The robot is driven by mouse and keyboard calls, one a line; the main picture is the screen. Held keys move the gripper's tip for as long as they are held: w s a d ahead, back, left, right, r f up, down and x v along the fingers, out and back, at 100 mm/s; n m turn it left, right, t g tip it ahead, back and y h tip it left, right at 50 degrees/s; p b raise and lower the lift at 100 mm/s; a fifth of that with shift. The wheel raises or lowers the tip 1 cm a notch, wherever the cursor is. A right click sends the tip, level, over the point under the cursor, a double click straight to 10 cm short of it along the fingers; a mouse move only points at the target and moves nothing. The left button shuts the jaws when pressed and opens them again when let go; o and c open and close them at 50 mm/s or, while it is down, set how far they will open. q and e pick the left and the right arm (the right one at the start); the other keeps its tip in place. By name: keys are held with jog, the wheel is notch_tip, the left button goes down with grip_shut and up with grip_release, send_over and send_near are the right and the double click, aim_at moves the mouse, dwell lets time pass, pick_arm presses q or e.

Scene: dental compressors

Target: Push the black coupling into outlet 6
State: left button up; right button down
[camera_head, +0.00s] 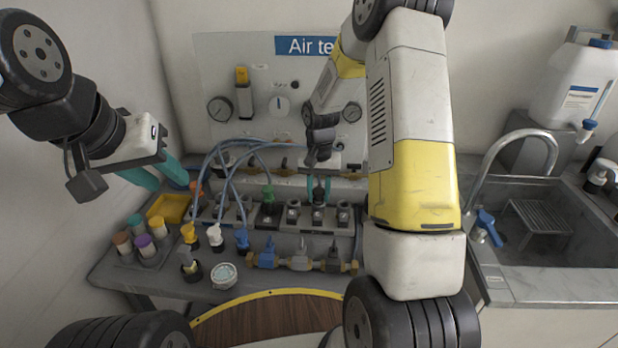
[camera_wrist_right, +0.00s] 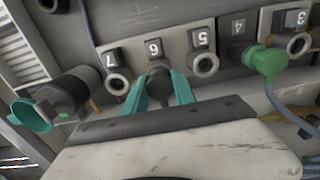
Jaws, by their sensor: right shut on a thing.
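The black coupling (camera_wrist_right: 158,88) is between the teal fingertips of my right gripper (camera_wrist_right: 160,92), which is shut on it. It is lined up below the number 6 plate (camera_wrist_right: 154,48), at the mouth of outlet 6. Whether it is fully seated is hidden. In the head view my right gripper (camera_head: 318,188) points down at the outlet row, just above outlet 6 (camera_head: 318,213). My left gripper (camera_head: 155,177) is at the left, its teal fingers apart and empty, above the bench's left end.
Outlet 5 (camera_wrist_right: 204,64) and outlet 7 (camera_wrist_right: 117,82) flank it closely and look empty. A green coupling (camera_wrist_right: 268,60) with a hose is in outlet 4. Blue hoses (camera_head: 228,165) loop over the left outlets. A sink (camera_head: 545,230) is right.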

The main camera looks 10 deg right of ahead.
jog(key=c, duration=0.9)
grip_release()
jog(key=shift+f, duration=0.1)
jog(key=shift+c, duration=0.2)
notch_tip(320, 180, up, 8)
jog(key=shift+f, duration=0.1)
